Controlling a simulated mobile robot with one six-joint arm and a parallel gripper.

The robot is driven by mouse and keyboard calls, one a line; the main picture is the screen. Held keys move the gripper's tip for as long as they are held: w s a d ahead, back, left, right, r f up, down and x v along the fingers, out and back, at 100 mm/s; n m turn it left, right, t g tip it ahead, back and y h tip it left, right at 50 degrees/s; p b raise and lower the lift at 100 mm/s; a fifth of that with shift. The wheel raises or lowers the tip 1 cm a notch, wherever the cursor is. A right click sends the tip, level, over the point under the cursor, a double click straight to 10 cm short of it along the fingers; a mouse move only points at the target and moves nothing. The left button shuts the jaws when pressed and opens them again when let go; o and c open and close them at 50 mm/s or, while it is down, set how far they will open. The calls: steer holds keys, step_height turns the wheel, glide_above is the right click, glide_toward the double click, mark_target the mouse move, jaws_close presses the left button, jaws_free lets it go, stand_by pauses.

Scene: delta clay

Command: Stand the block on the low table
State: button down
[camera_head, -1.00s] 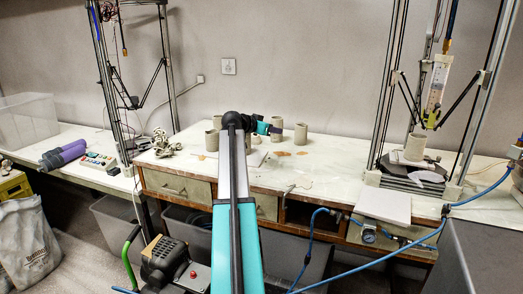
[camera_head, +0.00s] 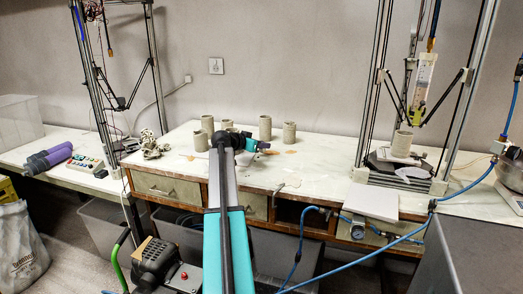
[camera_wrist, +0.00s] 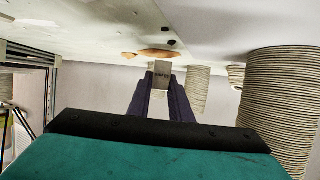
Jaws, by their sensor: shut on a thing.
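My gripper (camera_wrist: 163,88) has two dark purple fingers shut on a small pale grey block (camera_wrist: 163,69), held at the fingertips in the wrist view. In the head view my gripper (camera_head: 265,148) is over the pale top of the table with drawers (camera_head: 315,180), in front of the clay cylinders. The block is too small to make out there. I cannot tell how far the block is above the table top. No other table stands out as the low table.
Several ribbed clay cylinders (camera_head: 289,134) stand behind my gripper; one (camera_wrist: 285,100) looms large at the wrist view's right. Brown flakes (camera_wrist: 158,53) lie on the table. A tangled pale object (camera_head: 154,146) is at left, a printer frame (camera_head: 468,95) at right. The front middle is clear.

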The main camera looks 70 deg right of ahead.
steer(key=shift+f, duration=1.05)
steer(key=shift+f, duration=0.15)
steer(key=c, duration=1.6)
jaws_free()
steer(key=shift+r, duration=0.2)
steer(key=v, duration=1.2)
steer(key=shift+b, duration=0.35)
